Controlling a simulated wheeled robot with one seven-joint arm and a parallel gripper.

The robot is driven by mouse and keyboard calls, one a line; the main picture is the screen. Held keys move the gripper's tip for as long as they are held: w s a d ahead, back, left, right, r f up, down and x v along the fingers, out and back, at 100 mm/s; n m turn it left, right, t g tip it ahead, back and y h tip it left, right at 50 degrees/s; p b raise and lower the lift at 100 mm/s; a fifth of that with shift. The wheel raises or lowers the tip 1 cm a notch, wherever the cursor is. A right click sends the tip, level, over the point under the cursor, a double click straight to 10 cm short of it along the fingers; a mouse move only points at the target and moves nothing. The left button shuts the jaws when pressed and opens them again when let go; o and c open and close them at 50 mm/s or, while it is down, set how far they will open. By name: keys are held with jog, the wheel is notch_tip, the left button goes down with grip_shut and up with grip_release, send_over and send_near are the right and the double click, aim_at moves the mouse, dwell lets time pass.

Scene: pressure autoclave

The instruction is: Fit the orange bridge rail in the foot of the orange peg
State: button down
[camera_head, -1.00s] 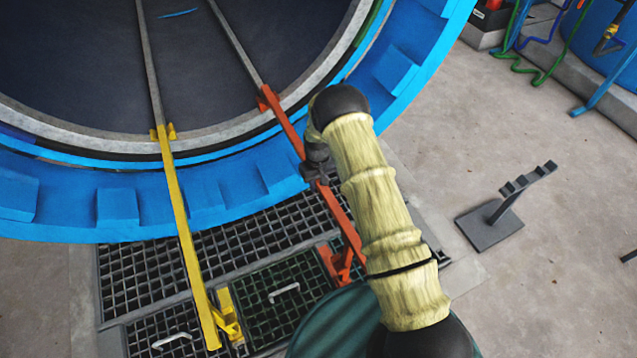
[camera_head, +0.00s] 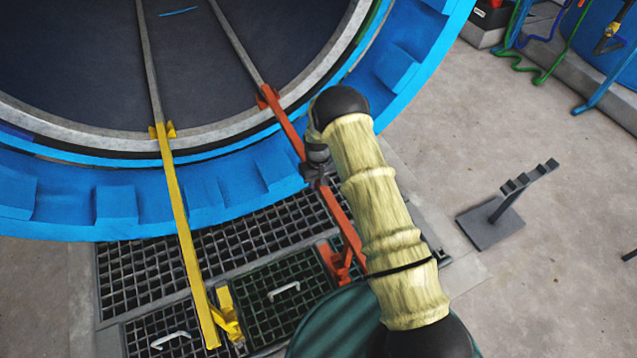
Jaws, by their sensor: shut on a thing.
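The orange bridge rail (camera_head: 341,220) slants from the autoclave's mouth down over the floor grating. Its far end meets an orange bracket (camera_head: 266,97) at the rim, in line with a grey inner rail. Its near end is partly behind my arm. The orange peg (camera_head: 335,262) stands on the grating just left of the rail's near end; its foot and any contact with the rail are too hidden to tell. My gripper (camera_head: 318,176) is shut on the rail near its middle, with the fingers partly hidden by my wrist.
A yellow rail (camera_head: 183,233) runs parallel at left, its near end beside a yellow peg (camera_head: 227,315). The blue autoclave ring (camera_head: 117,205) fills the upper left. A grey stand (camera_head: 492,222) is on the floor at right, with bare concrete around it.

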jog(key=shift+s+f, duration=0.1)
jog(key=shift+f, duration=0.1)
jog(key=shift+r, duration=0.15)
jog(key=shift+r+p, duration=0.4)
jog(key=shift+r, duration=0.05)
dwell(0.4)
dwell(1.4)
jog(key=shift+f+b, duration=0.9)
jog(key=shift+f, duration=0.6)
dwell(0.5)
jog(key=c, duration=1.2)
grip_release()
jog(key=shift+o, duration=0.8)
jog(key=shift+f, duration=0.1)
